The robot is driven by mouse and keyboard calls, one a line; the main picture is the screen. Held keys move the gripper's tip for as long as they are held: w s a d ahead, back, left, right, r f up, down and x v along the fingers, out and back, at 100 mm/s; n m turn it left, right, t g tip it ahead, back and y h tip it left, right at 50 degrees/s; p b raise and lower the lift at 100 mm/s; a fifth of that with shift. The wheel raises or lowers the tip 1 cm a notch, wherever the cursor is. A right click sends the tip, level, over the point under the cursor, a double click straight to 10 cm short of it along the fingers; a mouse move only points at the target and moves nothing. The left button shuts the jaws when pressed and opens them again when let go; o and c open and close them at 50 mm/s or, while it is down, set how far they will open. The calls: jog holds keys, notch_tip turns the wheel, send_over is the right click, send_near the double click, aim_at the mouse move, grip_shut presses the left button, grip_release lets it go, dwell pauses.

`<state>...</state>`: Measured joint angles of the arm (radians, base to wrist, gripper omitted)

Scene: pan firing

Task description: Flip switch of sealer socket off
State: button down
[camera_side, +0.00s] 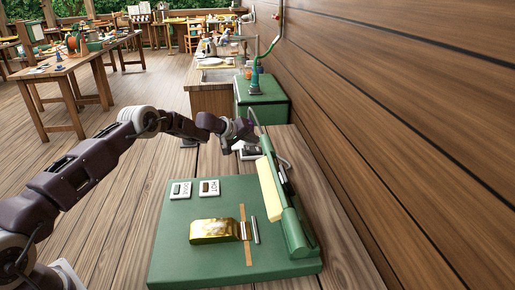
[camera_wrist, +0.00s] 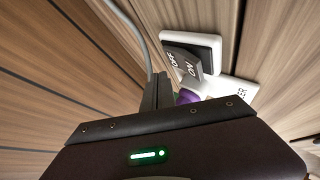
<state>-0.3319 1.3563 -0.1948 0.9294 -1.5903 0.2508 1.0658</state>
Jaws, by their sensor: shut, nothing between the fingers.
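The socket switch shows in the wrist view as a grey rocker (camera_wrist: 186,64) marked OFF and ON, set in a white and black housing (camera_wrist: 205,46). A white label plate (camera_wrist: 238,91), partly readable as ending in "ER", lies beside it. My gripper (camera_wrist: 157,88) is shut and empty, its fingers just left of the rocker's OFF side; I cannot tell whether they touch. Which way the rocker is tipped is unclear. In the side view my gripper (camera_side: 246,132) is over the pale socket (camera_side: 248,153) behind the sealer; my wrist partly hides the socket.
The green sealer (camera_side: 175,240) has a raised arm (camera_side: 290,215), two labelled switches and a gold packet (camera_side: 213,230). A grey cable (camera_wrist: 132,27) runs beside my fingers. The wooden wall (camera_side: 410,110) stands close on the right. A green box (camera_side: 262,100) is behind.

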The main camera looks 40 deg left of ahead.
aim_at(250, 149)
jog(key=shift+s+a+r, duration=0.15)
jog(key=shift+r, duration=0.65)
jog(key=shift+s+a+r, duration=0.1)
jog(key=shift+r, duration=0.75)
jog(key=shift+s+a+r, duration=0.15)
jog(key=shift+r, duration=0.65)
